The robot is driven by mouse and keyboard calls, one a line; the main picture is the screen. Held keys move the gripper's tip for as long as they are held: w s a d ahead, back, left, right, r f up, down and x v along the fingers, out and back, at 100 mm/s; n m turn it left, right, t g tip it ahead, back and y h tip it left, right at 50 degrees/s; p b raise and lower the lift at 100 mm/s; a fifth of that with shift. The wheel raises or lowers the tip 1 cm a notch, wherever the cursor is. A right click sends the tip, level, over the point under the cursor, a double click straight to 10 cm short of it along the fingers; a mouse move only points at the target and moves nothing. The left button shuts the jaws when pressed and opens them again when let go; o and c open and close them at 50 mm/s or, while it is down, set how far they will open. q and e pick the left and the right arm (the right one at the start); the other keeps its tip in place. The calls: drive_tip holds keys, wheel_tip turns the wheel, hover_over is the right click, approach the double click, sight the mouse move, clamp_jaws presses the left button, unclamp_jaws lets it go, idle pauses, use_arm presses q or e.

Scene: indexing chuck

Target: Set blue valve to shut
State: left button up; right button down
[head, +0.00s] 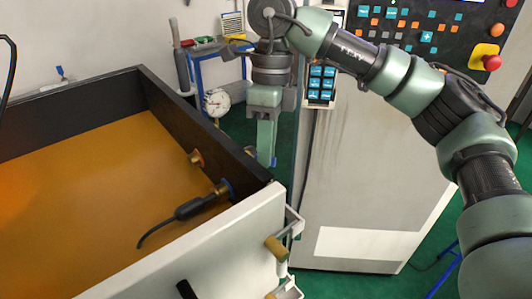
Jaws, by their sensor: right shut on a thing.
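My left gripper is not in view.
The orange-floored tank (150,95) has dark walls and holds a black hose nozzle (190,208) and a brass fitting (195,158). A tan-handled fitting (276,248) sticks out at the front corner. A grey machine cabinet (370,170) stands close on the right.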

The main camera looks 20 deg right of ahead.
drive_tip(key=m+b, duration=0.1)
drive_tip(key=s+m+b, duration=0.1)
drive_tip(key=m, duration=0.1)
drive_tip(key=shift+a+y, duration=0.3)
drive_tip(key=shift+a, duration=0.05)
drive_tip(key=shift+s+a+m+t+b, duration=0.15)
drive_tip(key=shift+m+t+b, duration=0.1)
drive_tip(key=shift+m, duration=0.45)
drive_tip(key=shift+s+a+m+t+b, duration=0.15)
drive_tip(key=shift+m+b, duration=0.1)
drive_tip(key=shift+m, duration=0.45)
drive_tip(key=shift+r, duration=0.1)
drive_tip(key=c, duration=1.3)
unclamp_jaws()
drive_tip(key=shift+c, duration=0.2)
drive_tip(key=shift+w, duration=0.1)
